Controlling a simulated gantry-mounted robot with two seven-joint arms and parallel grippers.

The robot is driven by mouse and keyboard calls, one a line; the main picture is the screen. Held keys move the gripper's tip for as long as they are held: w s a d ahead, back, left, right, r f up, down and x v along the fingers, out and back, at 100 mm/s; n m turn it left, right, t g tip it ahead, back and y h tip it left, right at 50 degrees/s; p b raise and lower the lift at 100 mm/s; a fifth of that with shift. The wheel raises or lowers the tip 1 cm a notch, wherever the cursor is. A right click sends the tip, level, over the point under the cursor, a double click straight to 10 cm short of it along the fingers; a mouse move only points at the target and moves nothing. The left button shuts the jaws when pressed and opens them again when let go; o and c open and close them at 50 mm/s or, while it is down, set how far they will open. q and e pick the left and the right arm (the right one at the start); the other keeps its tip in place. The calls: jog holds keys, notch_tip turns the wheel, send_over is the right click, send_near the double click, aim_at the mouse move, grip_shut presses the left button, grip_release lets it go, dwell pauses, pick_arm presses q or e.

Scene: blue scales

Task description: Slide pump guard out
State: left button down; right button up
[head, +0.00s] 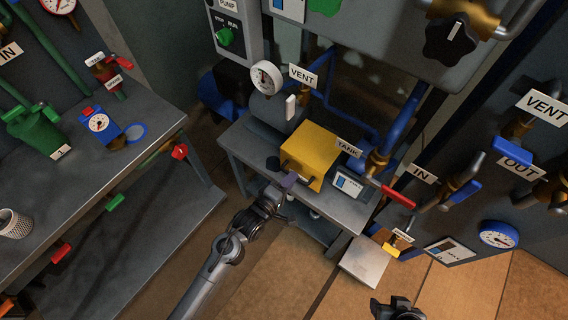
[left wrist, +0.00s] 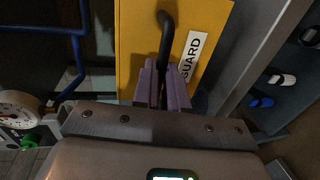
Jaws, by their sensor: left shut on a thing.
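The pump guard (head: 312,148) is a yellow box on a small grey bench in the head view. In the left wrist view its yellow face (left wrist: 135,45) fills the top middle, with a white GUARD label (left wrist: 193,55) and a black bar handle (left wrist: 167,35). My left gripper (head: 288,181) is at the guard's near side. In the left wrist view its purple fingers (left wrist: 162,88) are shut on the handle, hiding part of it. A dark part of my right arm shows at the bottom edge of the head view; its fingers cannot be made out.
A pressure gauge (head: 266,77) and blue pipes (head: 380,150) stand close behind the guard. A red-handled valve (head: 397,197) is to its right. A workbench (head: 165,110) stands at the left. Open floor (head: 290,265) lies in front of the small bench.

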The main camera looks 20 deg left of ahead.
pick_arm(q)
jog(key=c, duration=1.2)
grip_release()
jog(key=p+v, duration=0.2)
jog(key=v, duration=0.9)
jog(key=shift+p, duration=0.35)
jog(key=shift+f, duration=0.1)
